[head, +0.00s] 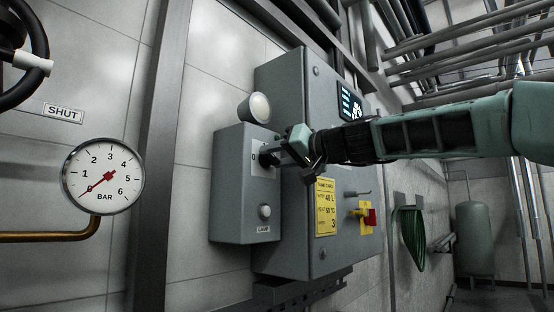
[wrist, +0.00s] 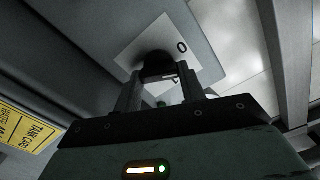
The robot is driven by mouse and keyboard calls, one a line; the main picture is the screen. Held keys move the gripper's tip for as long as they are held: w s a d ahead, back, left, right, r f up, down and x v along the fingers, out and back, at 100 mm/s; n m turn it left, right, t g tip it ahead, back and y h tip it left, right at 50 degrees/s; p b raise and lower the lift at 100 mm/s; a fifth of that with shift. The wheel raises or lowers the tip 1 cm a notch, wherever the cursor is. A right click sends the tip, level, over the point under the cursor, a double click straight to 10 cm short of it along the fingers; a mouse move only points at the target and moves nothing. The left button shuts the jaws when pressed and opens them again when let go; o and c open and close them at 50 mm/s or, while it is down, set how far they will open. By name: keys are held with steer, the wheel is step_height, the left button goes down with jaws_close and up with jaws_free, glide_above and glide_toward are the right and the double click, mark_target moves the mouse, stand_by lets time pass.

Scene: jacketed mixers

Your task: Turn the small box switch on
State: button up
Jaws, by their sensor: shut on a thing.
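The small box (head: 231,200) is a grey box on the wall with a black rotary switch (head: 266,157) on its front, beside a "0" mark. The switch also shows in the wrist view (wrist: 157,66) as a dark knob on a white plate, with the "0" at its upper right. My gripper (head: 278,156) reaches in from the right and is shut on the switch knob. In the wrist view my two fingers (wrist: 160,92) stand on either side of it. A round lamp (head: 265,211) labelled "LAMP" sits lower on the box and looks unlit.
A larger grey cabinet (head: 290,85) stands right behind the box, with a yellow tank card (head: 326,207) and a red-and-yellow switch (head: 368,217). A pale round fitting (head: 259,107) sits above the box. A pressure gauge (head: 103,177) is at left.

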steer(key=m, duration=0.6)
steer(key=shift+w+d+f+m, duration=0.1)
steer(key=shift+m, duration=0.2)
steer(key=m, duration=0.6)
steer(key=shift+f, duration=0.15)
steer(key=o, duration=1)
steer(key=shift+b+v, duration=3.8)
steer(key=shift+v, duration=4.95)
